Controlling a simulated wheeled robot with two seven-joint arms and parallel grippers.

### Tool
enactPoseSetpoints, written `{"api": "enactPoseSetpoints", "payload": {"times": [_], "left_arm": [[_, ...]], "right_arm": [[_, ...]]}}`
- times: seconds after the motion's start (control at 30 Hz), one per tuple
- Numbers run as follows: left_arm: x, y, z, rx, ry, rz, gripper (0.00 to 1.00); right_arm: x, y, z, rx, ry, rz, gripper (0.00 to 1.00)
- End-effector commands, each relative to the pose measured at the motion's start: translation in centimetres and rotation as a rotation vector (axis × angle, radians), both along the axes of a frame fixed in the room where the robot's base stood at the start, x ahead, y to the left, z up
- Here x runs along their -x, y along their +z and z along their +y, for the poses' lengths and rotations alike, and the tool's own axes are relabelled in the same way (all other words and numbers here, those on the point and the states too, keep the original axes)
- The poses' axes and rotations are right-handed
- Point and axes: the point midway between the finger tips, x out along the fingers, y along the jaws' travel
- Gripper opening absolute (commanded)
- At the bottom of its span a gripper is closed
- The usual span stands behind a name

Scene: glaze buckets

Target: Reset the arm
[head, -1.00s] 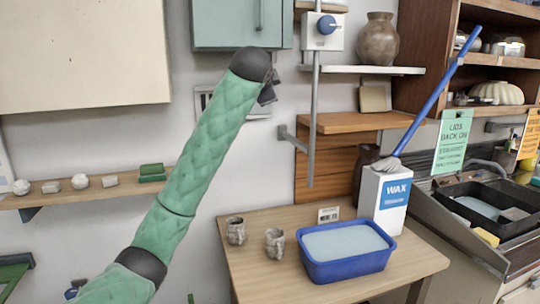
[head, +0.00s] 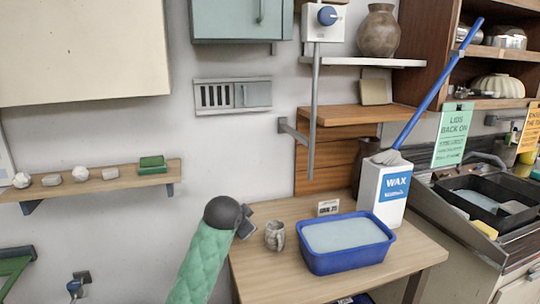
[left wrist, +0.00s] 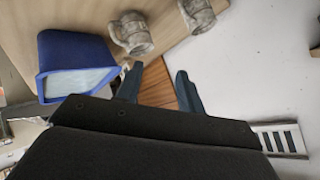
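My left arm comes up from the bottom of the head view, and its gripper (head: 246,222) is beside the table's left end, just left of a grey mug (head: 275,236). In the left wrist view the two dark fingers of this gripper (left wrist: 158,84) stand apart with nothing between them. That view also shows two mugs, one nearer the blue tub (left wrist: 132,34) and one at the top (left wrist: 198,14). In the head view only one mug shows; my arm's dark end likely covers the other. My right gripper is not in view.
A blue tub of pale liquid (head: 345,262) and a white wax box (head: 384,190) stand on the wooden table (head: 262,284). A blue-handled tool (head: 436,86) rises from the box. A wall shelf (head: 100,187) at left carries small pieces. The wall between shelf and table is clear.

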Motion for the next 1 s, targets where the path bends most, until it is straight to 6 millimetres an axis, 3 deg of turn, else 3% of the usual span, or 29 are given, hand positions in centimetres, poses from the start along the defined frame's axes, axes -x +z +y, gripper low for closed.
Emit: {"api": "enactPoseSetpoints", "payload": {"times": [0.1, 0.5, 1.0], "left_arm": [[2.5, -4.3, 1.0, 0.034, 0.035, 0.053, 0.38], [12.2, -15.9, 4.4, 0.134, 0.171, 0.216, 0.38], [27.0, -26.4, 8.7, 0.215, 0.367, 0.410, 0.38]], "right_arm": [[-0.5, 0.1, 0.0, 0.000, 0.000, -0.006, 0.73], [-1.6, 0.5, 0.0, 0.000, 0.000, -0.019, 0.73], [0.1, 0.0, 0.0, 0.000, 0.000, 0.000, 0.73]]}}
